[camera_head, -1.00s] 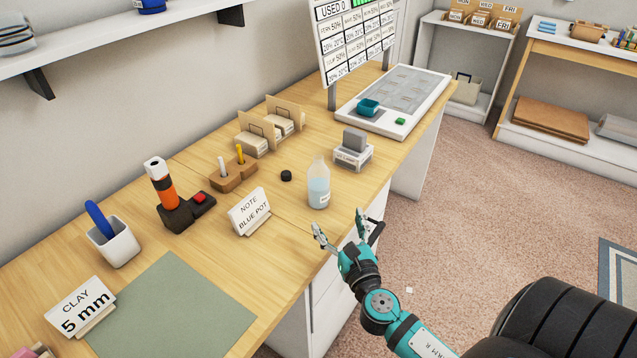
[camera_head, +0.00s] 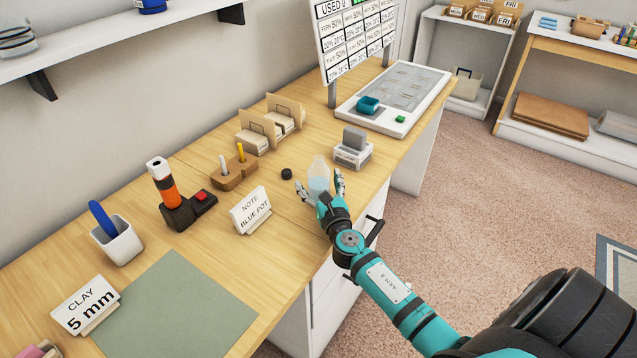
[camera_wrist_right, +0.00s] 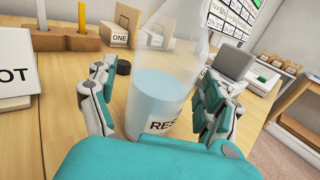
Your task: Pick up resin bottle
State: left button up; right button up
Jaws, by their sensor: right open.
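The resin bottle (camera_head: 319,175) is clear, with pale blue liquid inside, and stands upright on the wooden desk. In the right wrist view the bottle (camera_wrist_right: 167,95) fills the middle, with part of a label reading "RES" low on its side. My right gripper (camera_head: 321,190) is open, with one finger on each side of the bottle. In the wrist view the fingers of the gripper (camera_wrist_right: 155,110) flank the bottle, and a gap shows at the left finger. Whether the right finger touches it I cannot tell. My left gripper is not in view.
A black cap (camera_head: 287,174) lies left of the bottle. A "NOTE BLUE POT" card (camera_head: 250,211) stands nearer on the left. A grey block on a white labelled base (camera_head: 352,149) stands close behind on the right. The desk's front edge runs under my right arm.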

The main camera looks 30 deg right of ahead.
jog(key=shift+c, duration=0.4)
jog(key=c, duration=1.3)
jog(key=shift+r, duration=0.1)
notch_tip(320, 180, up, 3)
jog(key=shift+r+p, duration=0.15)
jog(key=shift+p, duration=0.9)
jog(key=shift+c, duration=0.2)
jog(key=shift+s+r, duration=0.2)
jog(key=b, duration=0.1)
send_near(323, 180)
jog(key=shift+s+d+r, duration=0.15)
jog(key=shift+s+r, duration=0.1)
jog(key=shift+s, duration=0.3)
jog(key=shift+s+d+r, duration=0.15)
jog(key=shift+s+r, duration=0.05)
jog(key=shift+s, duration=0.35)
jog(key=shift+s+d+r, duration=0.15)
jog(key=shift+s+r, duration=0.1)
jog(key=shift+s, duration=0.3)
